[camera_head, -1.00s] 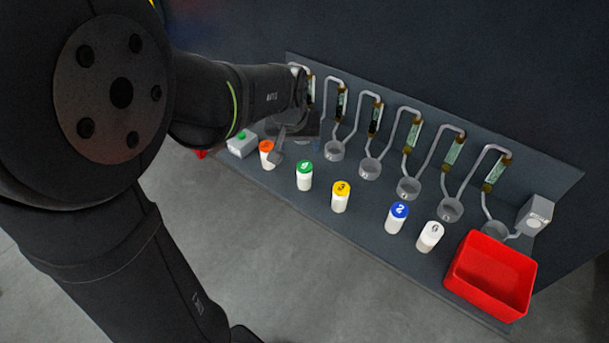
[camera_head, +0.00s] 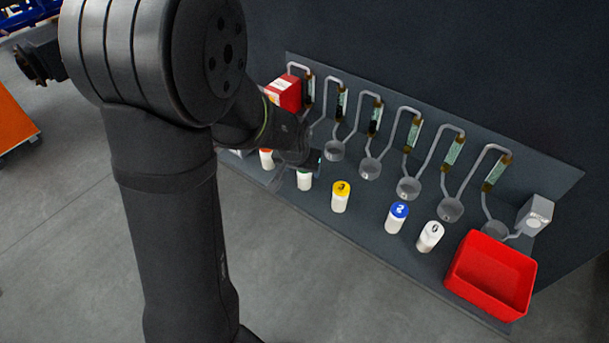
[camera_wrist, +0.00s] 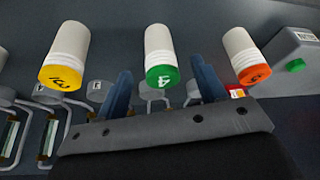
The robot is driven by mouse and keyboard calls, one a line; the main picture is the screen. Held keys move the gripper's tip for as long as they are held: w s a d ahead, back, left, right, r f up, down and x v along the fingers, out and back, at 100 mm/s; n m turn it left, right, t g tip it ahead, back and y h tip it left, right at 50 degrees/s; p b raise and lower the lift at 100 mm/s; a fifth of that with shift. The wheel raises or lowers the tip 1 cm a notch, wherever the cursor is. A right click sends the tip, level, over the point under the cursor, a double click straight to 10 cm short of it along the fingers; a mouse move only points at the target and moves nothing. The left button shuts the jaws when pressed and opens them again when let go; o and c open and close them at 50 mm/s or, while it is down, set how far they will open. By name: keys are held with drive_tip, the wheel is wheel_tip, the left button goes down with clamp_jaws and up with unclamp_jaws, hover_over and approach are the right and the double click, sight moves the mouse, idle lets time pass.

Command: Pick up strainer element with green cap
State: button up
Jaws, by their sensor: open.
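The strainer element with the green cap (camera_wrist: 161,58) stands upright in the wrist view, its white body going up the picture and its cap marked with a digit. My gripper (camera_wrist: 165,78) is open, with one blue-grey finger to each side of the green cap in the picture; I see no contact. In the head view the white body of the green-capped element (camera_head: 304,181) shows below my gripper (camera_head: 290,170), and its cap is mostly hidden behind my gripper. The fingers are hard to make out there.
The yellow-capped element (camera_wrist: 66,56) and the orange-capped element (camera_wrist: 246,56) stand at either side. Blue-capped (camera_head: 397,217) and white-capped (camera_head: 430,237) elements, a red bin (camera_head: 490,277) and a grey box (camera_head: 536,214) are farther right. Pipes with round cups (camera_head: 369,168) line the back panel.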

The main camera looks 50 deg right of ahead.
drive_tip(key=shift+d+x, duration=0.2)
drive_tip(key=shift+x, duration=1.45)
drive_tip(key=shift+d+x, duration=0.2)
drive_tip(key=shift+x, duration=1.5)
drive_tip(key=shift+w+r, duration=0.1)
drive_tip(key=shift+r, duration=0.1)
drive_tip(key=c, duration=1.1)
drive_tip(key=shift+r, duration=0.1)
